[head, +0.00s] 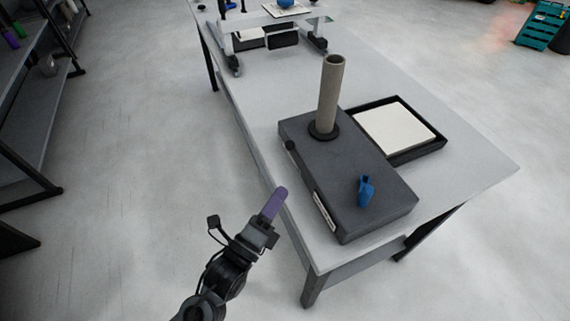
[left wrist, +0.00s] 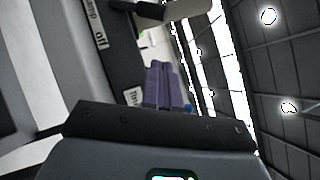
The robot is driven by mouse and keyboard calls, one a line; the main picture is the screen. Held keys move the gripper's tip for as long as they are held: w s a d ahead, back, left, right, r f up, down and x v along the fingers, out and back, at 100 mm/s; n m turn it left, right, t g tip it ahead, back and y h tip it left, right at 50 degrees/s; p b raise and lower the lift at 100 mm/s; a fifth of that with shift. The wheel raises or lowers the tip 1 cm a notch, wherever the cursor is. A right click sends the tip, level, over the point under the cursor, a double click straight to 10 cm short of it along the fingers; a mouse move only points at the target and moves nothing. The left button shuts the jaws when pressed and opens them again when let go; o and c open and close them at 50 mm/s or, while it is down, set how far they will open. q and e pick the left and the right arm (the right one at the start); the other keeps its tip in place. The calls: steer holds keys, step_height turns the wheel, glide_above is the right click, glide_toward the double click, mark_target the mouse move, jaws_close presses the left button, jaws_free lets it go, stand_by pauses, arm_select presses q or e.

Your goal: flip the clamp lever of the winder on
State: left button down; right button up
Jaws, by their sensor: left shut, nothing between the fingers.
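The winder is a dark grey box (head: 350,180) on the table, with an upright beige tube (head: 331,95) on a black disc. The box's side (left wrist: 121,58) shows in the left wrist view, with a white label (left wrist: 97,24) reading "clamp" and "off". My left gripper (head: 278,195) has purple fingers, shut and empty, just left of the winder by the table's edge. The fingers (left wrist: 163,85) also show in the left wrist view. My right gripper is not in view.
A blue object (head: 366,190) stands on the winder's near right part. A black tray (head: 436,143) with a white stack lies behind the winder. A dark shelf (head: 30,120) stands at the left, across open floor.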

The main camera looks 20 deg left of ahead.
mark_target(289, 147)
arm_select(q)
steer(key=x, duration=0.4)
steer(key=shift+w+b, duration=0.4)
steer(key=shift+w+a+r+b, duration=0.2)
steer(key=shift+w+a+r, duration=0.15)
steer(key=shift+w, duration=0.2)
steer(key=shift+w+a+r+b, duration=0.15)
steer(key=shift+w+a+r, duration=0.2)
steer(key=shift+w, duration=0.2)
steer(key=shift+w+a+r, duration=0.25)
steer(key=shift+w+a, duration=0.05)
steer(key=shift+w, duration=0.05)
steer(key=shift+r, duration=0.1)
